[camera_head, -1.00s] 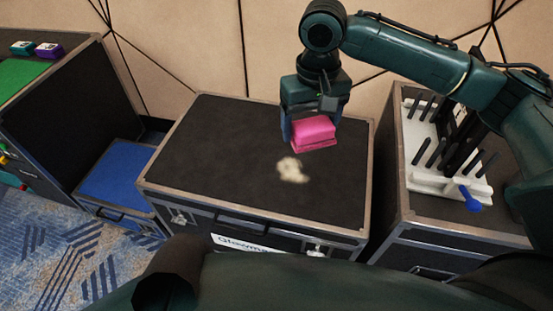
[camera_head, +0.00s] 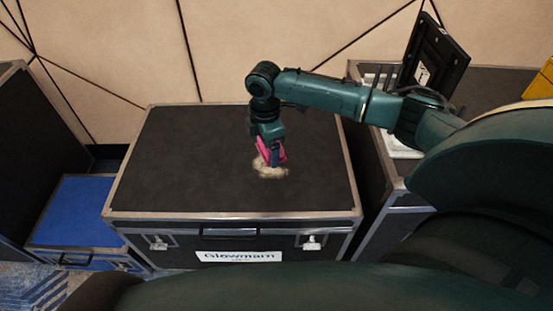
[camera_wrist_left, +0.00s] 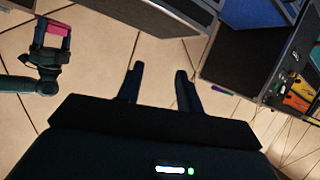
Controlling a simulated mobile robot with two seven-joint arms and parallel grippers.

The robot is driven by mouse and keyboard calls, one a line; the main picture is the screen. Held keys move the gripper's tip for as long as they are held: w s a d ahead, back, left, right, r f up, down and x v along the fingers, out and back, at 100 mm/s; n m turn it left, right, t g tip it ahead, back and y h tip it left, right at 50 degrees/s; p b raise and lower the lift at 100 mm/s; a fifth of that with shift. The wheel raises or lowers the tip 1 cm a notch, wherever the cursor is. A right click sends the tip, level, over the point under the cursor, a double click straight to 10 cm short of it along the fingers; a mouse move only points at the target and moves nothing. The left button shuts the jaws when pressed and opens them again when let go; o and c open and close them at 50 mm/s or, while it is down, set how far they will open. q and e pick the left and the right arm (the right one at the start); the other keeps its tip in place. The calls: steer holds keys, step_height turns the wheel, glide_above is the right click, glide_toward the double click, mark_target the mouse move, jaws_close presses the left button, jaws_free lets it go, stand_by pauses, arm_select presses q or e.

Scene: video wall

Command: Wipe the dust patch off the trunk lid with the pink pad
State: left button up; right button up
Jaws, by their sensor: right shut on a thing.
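The trunk lid (camera_head: 185,165) is a dark panel with a metal rim, in the middle of the head view. A pale beige dust patch (camera_head: 268,174) lies right of its middle. My right gripper (camera_head: 273,158) is shut on the pink pad (camera_head: 264,150), at the far edge of the patch. The gripper hides part of the pad, and I cannot tell whether the pad touches the lid. The pad also shows at the upper left of the left wrist view (camera_wrist_left: 38,34). My left gripper (camera_wrist_left: 160,76) is open and empty there; the head view does not show it.
A lower blue-topped case (camera_head: 75,212) stands left of the trunk, beside a taller dark case (camera_head: 35,150). Another case at the right carries a white rack and a black framed panel (camera_head: 437,55). The lid's left half is clear.

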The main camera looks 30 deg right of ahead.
step_height(320, 180, down, 5)
steer(key=d+n, duration=0.3)
steer(key=n, duration=0.1)
steer(key=b, duration=0.6)
glide_above(277, 180)
step_height(277, 180, down, 5)
steer(key=shift+r, duration=0.15)
steer(key=shift+f+b, duration=0.3)
steer(key=shift+b, duration=0.15)
arm_select(q)
steer(key=shift+f+m+t+b, duration=0.5)
steer(key=shift+f+m+b, duration=0.35)
steer(key=shift+f, duration=1.05)
arm_select(e)
steer(key=shift+f, duration=0.55)
arm_select(q)
steer(key=shift+f, duration=0.3)
arm_select(e)
steer(key=shift+f, duration=1)
